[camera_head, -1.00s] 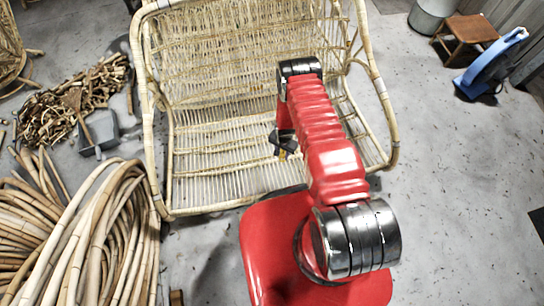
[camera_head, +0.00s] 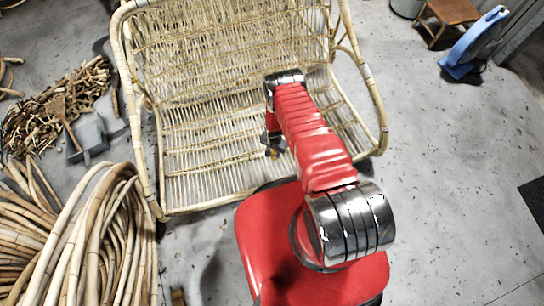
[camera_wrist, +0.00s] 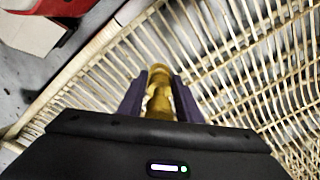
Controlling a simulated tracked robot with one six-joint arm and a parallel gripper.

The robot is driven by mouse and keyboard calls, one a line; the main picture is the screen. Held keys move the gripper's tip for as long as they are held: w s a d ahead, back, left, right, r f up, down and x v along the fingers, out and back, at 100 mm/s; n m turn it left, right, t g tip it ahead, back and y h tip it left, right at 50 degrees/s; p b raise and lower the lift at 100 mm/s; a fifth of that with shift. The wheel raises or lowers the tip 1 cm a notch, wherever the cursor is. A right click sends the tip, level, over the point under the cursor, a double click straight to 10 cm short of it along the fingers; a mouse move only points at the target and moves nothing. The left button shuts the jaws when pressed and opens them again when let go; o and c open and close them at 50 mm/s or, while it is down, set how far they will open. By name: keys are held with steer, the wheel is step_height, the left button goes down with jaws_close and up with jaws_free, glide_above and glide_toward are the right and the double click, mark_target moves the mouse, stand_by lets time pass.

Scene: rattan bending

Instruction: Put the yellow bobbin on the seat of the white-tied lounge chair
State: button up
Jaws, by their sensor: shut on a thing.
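The lounge chair (camera_head: 205,180) is a wide pale rattan frame with a slatted seat and white ties on its rails, straight ahead in the head view. My gripper (camera_head: 272,148) hangs over the right part of its seat. In the wrist view my gripper (camera_wrist: 160,98) is shut on the yellow bobbin (camera_wrist: 158,75), its dark jaws on either side. The chair's slats (camera_wrist: 240,60) and a front rail (camera_wrist: 75,68) show behind the bobbin. In the head view the bobbin is only a tiny yellowish speck. I cannot tell whether it touches the slats.
Coiled rattan poles (camera_head: 85,240) lie at the lower left. A wooden stool (camera_head: 447,15) and a blue object (camera_head: 474,42) stand upper right.

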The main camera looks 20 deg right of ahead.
mark_target(274, 154)
steer(key=shift+f, duration=0.9)
steer(key=shift+f, duration=1.85)
steer(key=o, duration=1.1)
steer(key=shift+f, duration=0.1)
steer(key=shift+r, duration=6.1)
